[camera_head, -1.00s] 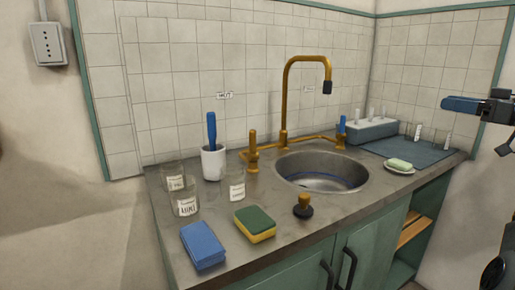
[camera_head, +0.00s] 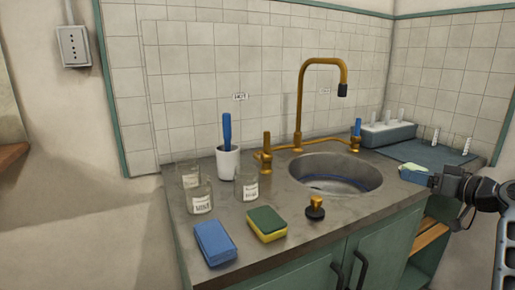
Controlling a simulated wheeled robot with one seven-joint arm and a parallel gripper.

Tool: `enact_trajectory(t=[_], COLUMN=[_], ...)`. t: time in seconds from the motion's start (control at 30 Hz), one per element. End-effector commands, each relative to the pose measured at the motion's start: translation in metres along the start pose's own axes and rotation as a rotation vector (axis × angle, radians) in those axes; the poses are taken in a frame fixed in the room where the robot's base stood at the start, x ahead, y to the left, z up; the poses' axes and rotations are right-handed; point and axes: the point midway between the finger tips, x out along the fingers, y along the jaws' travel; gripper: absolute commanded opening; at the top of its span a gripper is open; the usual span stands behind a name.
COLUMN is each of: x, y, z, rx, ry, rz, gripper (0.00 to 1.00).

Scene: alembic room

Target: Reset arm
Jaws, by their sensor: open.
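My gripper (camera_head: 408,176) is at the right, its blue finger pointing left, with my arm coming in from the right edge. It is open, seen side-on. In the picture it overlaps the soap dish, and the green soap (camera_head: 414,168) shows just above the finger. I cannot tell whether it touches them. Nothing shows held in it.
The counter (camera_head: 300,222) bears a round sink (camera_head: 325,172), brass tap (camera_head: 300,105), white cup with blue brush (camera_head: 228,162), glass jars (camera_head: 200,197), sponge (camera_head: 267,222), blue cloth (camera_head: 215,243), brass stopper (camera_head: 315,208) and rack (camera_head: 387,133). Open shelves (camera_head: 428,238) lie below right.

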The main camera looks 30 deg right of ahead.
Motion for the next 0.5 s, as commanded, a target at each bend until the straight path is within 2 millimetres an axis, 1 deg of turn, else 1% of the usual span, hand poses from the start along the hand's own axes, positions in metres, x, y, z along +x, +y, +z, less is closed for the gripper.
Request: enact_trajectory(t=[0.03, 0.07, 0.1, 0.23, 0.27, 0.3, 0.37, 0.4, 0.5], x=[0.008, 0.011, 0.013, 0.017, 0.015, 0.013, 0.009, 0.004, -0.011], y=[-0.013, -0.020, -0.028, -0.059, -0.066, -0.076, -0.091, -0.102, -0.129], z=[0.030, 0.045, 0.065, 0.124, 0.136, 0.153, 0.176, 0.191, 0.225], rx=[0.026, 0.038, 0.053, 0.082, 0.086, 0.090, 0.092, 0.091, 0.083], ry=[-0.028, -0.040, -0.056, -0.103, -0.112, -0.125, -0.143, -0.154, -0.179], rz=[0.019, 0.034, 0.056, 0.119, 0.133, 0.150, 0.174, 0.189, 0.223], gripper=[0.57, 0.57, 0.57, 0.57, 0.57, 0.57, 0.57, 0.57, 0.57])
